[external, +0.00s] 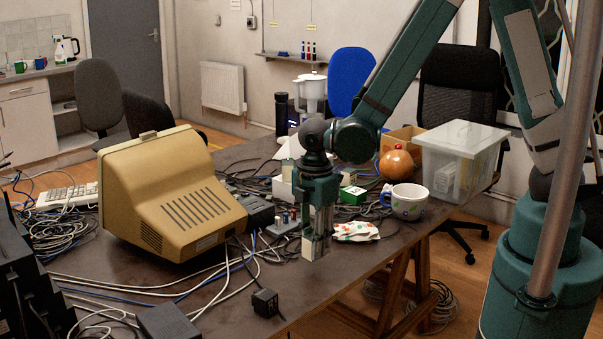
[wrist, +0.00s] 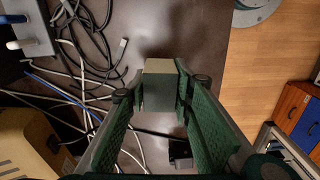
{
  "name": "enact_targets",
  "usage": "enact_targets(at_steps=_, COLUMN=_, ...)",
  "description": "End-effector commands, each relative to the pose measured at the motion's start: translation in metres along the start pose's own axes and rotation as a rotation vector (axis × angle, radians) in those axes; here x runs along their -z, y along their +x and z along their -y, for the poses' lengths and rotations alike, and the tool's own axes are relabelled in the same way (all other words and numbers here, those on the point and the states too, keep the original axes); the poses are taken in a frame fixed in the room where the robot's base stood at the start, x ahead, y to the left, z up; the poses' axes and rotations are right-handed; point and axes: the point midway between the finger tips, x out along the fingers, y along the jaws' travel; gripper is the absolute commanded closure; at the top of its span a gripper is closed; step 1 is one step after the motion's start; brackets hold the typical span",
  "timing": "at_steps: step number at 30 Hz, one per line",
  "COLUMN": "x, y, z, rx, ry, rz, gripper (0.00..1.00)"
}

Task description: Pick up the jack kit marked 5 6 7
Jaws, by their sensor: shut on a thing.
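My gripper (external: 315,236) points straight down over the front part of the dark table (external: 345,265). Its fingers are shut on a small pale box (external: 309,247), which sticks out below the fingertips. In the wrist view my gripper (wrist: 163,100) has its green pads on both sides of the box (wrist: 158,85), whose plain grey-olive top faces the camera. No 5 6 7 marking can be read on the box. I cannot tell whether its underside touches the table.
A beige monitor (external: 175,195) stands left, with loose cables around it. A small black adapter (external: 265,302) lies near the front edge.

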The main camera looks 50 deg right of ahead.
Motion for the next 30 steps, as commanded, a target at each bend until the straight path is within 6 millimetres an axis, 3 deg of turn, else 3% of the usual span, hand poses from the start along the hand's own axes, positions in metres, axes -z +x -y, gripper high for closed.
enact_targets(at_steps=13, x=0.000, y=-0.053, z=0.000, rx=0.000, ry=0.000, rz=0.000, gripper=0.89)
enact_targets(at_steps=30, x=0.000, y=-0.062, z=0.000, rx=0.000, ry=0.000, rz=0.000, gripper=0.89)
